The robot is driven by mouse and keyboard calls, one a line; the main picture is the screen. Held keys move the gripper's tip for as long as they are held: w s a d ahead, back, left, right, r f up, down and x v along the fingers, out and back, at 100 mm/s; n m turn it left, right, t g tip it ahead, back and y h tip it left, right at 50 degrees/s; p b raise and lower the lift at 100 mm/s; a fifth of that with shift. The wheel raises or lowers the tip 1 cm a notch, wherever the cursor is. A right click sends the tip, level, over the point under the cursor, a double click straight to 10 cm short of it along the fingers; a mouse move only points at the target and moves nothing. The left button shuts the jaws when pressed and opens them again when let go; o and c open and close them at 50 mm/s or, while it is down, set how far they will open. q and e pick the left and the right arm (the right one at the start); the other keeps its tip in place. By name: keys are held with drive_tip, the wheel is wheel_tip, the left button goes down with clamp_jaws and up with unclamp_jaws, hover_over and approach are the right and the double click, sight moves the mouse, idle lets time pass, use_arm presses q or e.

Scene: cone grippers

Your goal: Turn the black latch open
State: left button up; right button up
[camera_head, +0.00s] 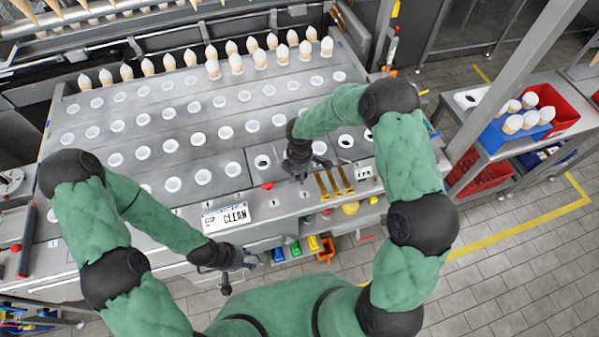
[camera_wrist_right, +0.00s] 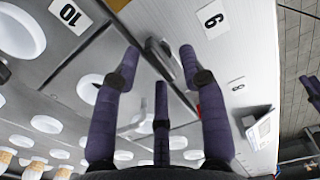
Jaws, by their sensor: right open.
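A dark latch (camera_wrist_right: 163,58) shows in the right wrist view, on the seam of the grey machine between the labels "10" and "9". My right gripper (camera_wrist_right: 160,66) is open, with its purple fingers spread around the latch in that view. I cannot tell whether they touch it. In the head view my right gripper (camera_head: 301,178) is over the front edge of the machine, and it hides the latch there. My left gripper (camera_head: 243,270) is in front of the machine's front edge, with its fingers apart and nothing seen between them.
The machine top (camera_head: 225,165) holds rows of round white-rimmed holes, with several cones (camera_head: 237,65) at the back. A CLEAN sign (camera_head: 226,215) lies between my arms. Yellow handles (camera_head: 335,183) are right of my right gripper. A side table carries a blue crate (camera_head: 515,130).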

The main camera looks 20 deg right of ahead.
wheel_tip(320, 180, up, 12)
idle(0.5)
drive_tip(key=shift+f, duration=0.1)
idle(0.4)
